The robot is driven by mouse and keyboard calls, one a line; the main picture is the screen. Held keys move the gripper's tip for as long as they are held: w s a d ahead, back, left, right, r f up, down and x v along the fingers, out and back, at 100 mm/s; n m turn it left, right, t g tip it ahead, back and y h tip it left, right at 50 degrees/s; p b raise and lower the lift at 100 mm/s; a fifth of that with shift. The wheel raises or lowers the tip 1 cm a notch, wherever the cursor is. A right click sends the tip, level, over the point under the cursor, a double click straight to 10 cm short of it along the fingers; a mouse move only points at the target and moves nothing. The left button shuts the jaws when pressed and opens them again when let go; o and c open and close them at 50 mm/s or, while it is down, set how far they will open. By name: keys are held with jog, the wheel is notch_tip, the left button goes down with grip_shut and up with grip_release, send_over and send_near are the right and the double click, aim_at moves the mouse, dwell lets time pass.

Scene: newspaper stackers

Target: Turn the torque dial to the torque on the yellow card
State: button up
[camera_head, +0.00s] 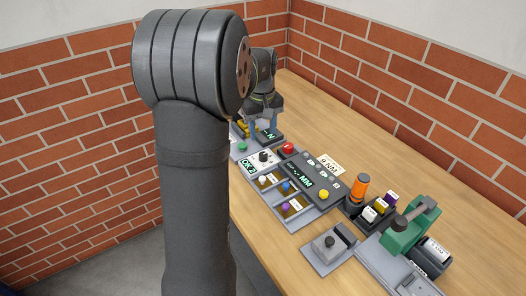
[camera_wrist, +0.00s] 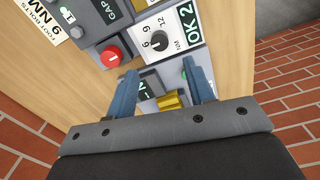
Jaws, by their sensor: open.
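The torque dial (camera_wrist: 158,40) is a black knob on a white plate marked 6, 9, 12 and NM in the wrist view. Its pointer is too small to read surely. In the head view the dial (camera_head: 264,156) sits near the row of panels. A pale card (camera_wrist: 42,18) reads "FOOT BOLTS 9 NM"; it also shows in the head view (camera_head: 329,162). No clearly yellow card shows. My gripper (camera_wrist: 163,80) is open, fingers apart, pointing down over the panel beyond the dial, with a gold block (camera_wrist: 172,99) showing between the fingers. It also shows in the head view (camera_head: 263,122).
A red button (camera_wrist: 110,57) is beside the dial plate, close to one finger. A green "OK 2" display (camera_wrist: 186,22) adjoins the plate. Coloured knobs, an orange cylinder (camera_head: 359,187) and a green tool (camera_head: 405,233) stand farther right. The wooden table is clear behind.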

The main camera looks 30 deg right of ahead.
aim_at(263, 154)
notch_tip(263, 154, down, 9)
jog(key=shift+f, duration=0.15)
jog(key=c, duration=1)
jog(key=m, duration=1.1)
jog(key=shift+m, duration=0.4)
